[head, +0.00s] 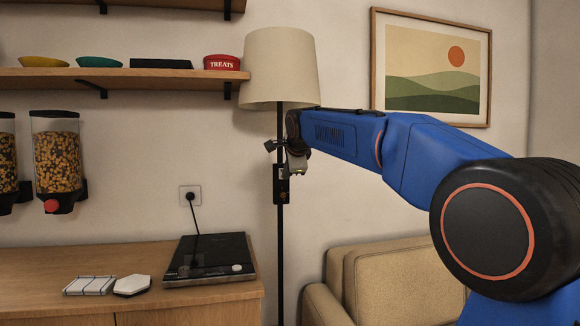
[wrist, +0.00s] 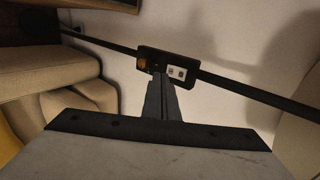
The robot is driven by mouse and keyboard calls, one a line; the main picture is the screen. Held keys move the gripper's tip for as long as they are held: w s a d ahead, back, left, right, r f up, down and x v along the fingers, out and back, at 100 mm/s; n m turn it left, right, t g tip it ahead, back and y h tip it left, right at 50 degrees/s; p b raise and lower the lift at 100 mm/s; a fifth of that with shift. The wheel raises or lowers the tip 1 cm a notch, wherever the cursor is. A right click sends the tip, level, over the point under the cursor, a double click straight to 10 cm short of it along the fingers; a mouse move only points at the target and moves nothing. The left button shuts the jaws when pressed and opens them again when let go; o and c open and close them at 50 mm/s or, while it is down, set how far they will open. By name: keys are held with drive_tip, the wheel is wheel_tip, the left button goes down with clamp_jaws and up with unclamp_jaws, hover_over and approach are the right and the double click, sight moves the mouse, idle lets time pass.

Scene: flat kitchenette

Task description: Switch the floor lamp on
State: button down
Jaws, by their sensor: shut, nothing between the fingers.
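The floor lamp has a beige shade (head: 280,65) on a thin black pole (head: 280,240). The shade shows no clear glow. A small black switch box (head: 281,192) sits on the pole below the shade. In the wrist view the switch box (wrist: 196,83) has a white part with two dark marks and an amber spot to its left. My gripper (head: 297,170) is beside the pole at the top of the box. In the wrist view my gripper (wrist: 164,78) is shut and empty, its tips overlapping the box's lower edge. I cannot tell whether they touch it.
A tan sofa (head: 390,280) stands right of the pole. A wooden counter (head: 60,260) with a black appliance (head: 211,258) is at left. A wooden shelf (head: 50,78) ends close to the shade. A framed picture (head: 432,67) hangs behind my arm.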

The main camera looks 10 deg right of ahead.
drive_tip(key=shift+w+f, duration=0.2)
drive_tip(key=shift+w, duration=1.75)
drive_tip(key=shift+w+f, duration=0.1)
